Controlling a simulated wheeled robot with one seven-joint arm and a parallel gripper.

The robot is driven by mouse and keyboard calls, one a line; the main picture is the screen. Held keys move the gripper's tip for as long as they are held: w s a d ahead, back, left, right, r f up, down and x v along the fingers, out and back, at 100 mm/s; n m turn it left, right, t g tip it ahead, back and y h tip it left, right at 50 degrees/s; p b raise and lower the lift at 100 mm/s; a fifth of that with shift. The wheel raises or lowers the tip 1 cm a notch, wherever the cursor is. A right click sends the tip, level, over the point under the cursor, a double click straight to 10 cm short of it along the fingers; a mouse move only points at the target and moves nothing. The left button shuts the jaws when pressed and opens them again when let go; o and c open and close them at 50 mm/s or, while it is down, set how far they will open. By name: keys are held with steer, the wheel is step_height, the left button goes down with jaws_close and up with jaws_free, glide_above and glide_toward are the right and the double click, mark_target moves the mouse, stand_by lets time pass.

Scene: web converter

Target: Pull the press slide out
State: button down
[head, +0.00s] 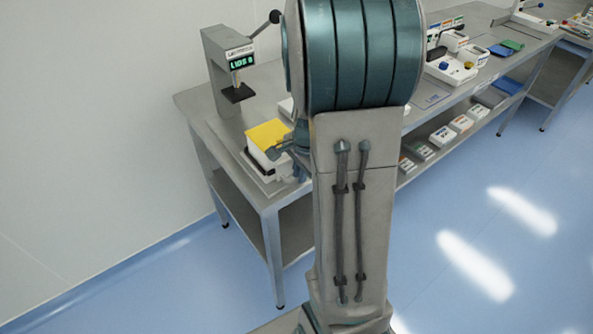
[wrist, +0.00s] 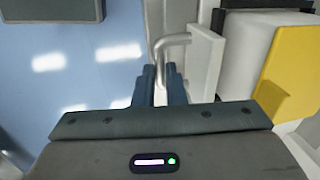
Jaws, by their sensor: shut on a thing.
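A bent metal handle (wrist: 172,41) stands out from a white panel (wrist: 205,62) in the wrist view. It appears to be the handle of the press slide. My gripper (wrist: 161,84) is shut on the handle, its dark blue fingers close together around its lower end. In the head view my gripper (head: 287,151) is partly hidden by my own arm, beside a white block with a yellow top (head: 268,134) near the bench's front edge. The handle cannot be made out in the head view.
A grey lever press (head: 228,62) with a green display stands at the back of the steel bench (head: 205,108). The blue floor (head: 480,210) in front of the bench is clear. My arm hides the bench's middle.

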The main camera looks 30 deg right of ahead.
steer(key=c, duration=1.5)
jaws_free()
steer(key=shift+s+d, duration=0.1)
steer(key=shift+s, duration=0.2)
steer(key=shift+w, duration=0.1)
steer(key=r, duration=0.4)
steer(key=s+r, duration=0.1)
steer(key=r, duration=0.4)
steer(key=s+r, duration=0.1)
steer(key=r, duration=0.3)
steer(key=shift+s+d+r, duration=0.15)
steer(key=shift+r, duration=0.15)
steer(key=s+a+n, duration=0.4)
steer(key=n, duration=0.1)
steer(key=s+a+n, duration=0.4)
steer(key=a+n, duration=0.1)
steer(key=s+a+n+t, duration=0.1)
steer(key=s+a+n, duration=0.2)
steer(key=n, duration=0.3)
steer(key=shift+s+a+f, duration=0.35)
steer(key=shift+s+a, duration=0.05)
steer(key=shift+a, duration=0.3)
